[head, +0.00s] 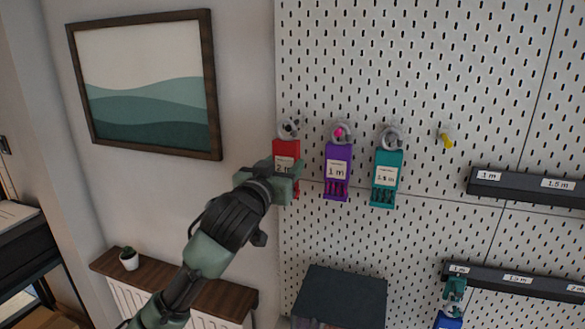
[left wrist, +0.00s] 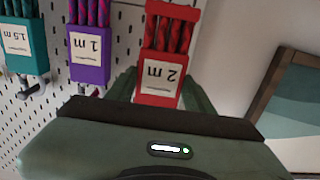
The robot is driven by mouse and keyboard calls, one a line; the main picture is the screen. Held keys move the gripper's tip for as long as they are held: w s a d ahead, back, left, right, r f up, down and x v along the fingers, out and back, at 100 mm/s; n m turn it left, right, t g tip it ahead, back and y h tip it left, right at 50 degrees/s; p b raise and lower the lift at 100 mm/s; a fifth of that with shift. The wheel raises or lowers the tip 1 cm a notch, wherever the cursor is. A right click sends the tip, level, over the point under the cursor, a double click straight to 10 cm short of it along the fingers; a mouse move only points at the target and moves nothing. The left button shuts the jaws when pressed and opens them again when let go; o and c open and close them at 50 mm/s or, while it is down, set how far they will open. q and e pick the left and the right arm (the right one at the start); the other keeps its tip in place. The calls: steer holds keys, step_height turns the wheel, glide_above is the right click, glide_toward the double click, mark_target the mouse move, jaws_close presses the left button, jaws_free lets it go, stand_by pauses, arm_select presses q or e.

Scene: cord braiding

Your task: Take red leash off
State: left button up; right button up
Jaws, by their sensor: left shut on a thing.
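In the left wrist view, the red leash (left wrist: 158,88) sits upside down between the fingers, with red cords showing at the top. My right gripper is not in view.
A purple "1 m" leash (head: 337,170) and a teal leash (head: 386,172) hang close to the right. A bare yellow peg (head: 446,137) and black labelled rails (head: 530,186) lie further right. A framed picture (head: 145,84) hangs left; a shelf (head: 180,283) stands below.

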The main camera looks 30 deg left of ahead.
arm_select(q)
steer(key=shift+v, duration=1.3)
